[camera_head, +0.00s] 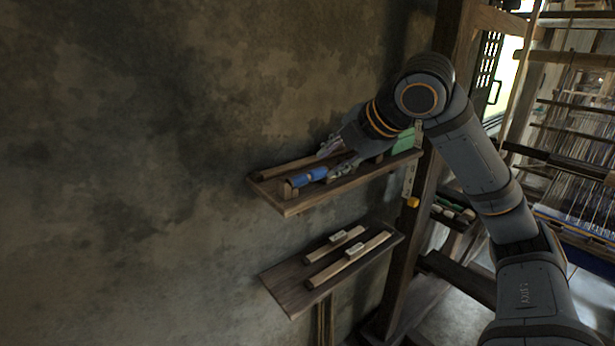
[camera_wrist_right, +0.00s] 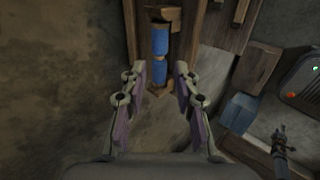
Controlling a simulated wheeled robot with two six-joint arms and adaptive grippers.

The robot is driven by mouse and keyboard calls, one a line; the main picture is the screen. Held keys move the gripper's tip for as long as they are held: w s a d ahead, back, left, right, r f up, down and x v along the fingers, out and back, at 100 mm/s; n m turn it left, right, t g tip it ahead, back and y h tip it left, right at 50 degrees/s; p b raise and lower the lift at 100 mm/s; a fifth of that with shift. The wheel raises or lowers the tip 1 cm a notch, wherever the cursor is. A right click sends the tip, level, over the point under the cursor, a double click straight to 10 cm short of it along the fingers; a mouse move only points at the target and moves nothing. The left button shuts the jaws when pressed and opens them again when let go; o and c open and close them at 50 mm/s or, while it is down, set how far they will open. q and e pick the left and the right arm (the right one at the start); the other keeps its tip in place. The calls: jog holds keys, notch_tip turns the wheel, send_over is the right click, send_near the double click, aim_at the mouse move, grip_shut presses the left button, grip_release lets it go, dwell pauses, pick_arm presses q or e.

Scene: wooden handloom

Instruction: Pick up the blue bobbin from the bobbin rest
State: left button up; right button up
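The blue bobbin (camera_head: 309,177) lies on the bobbin rest, with a small wooden support block (camera_head: 289,189) at its left end, on the upper wall shelf (camera_head: 290,208). My right gripper (camera_head: 328,160) is at the shelf, its fingers open beside the bobbin. In the right wrist view the blue bobbin (camera_wrist_right: 160,55) shows between and beyond the two spread fingertips (camera_wrist_right: 159,72). I see no finger closed on it. My left gripper is not in view.
A green object (camera_head: 404,141) sits at the right end of the upper shelf. A lower shelf (camera_head: 290,285) holds wooden bars with small labels. The wooden loom frame (camera_head: 425,190) stands to the right. The wall (camera_head: 120,170) at left is bare.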

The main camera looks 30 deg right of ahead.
aim_at(314, 175)
jog(key=x, duration=0.3)
jog(key=shift+w+a, duration=0.1)
jog(key=shift+w, duration=0.05)
jog(key=p+x, duration=0.1)
jog(key=x, duration=0.2)
jog(key=shift+w+f, duration=0.15)
jog(key=shift+f, duration=0.05)
jog(key=shift+w+f, duration=0.15)
jog(key=shift+f, duration=0.05)
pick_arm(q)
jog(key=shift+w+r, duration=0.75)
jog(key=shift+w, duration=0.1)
pick_arm(e)
jog(key=shift+r, duration=0.1)
grip_shut()
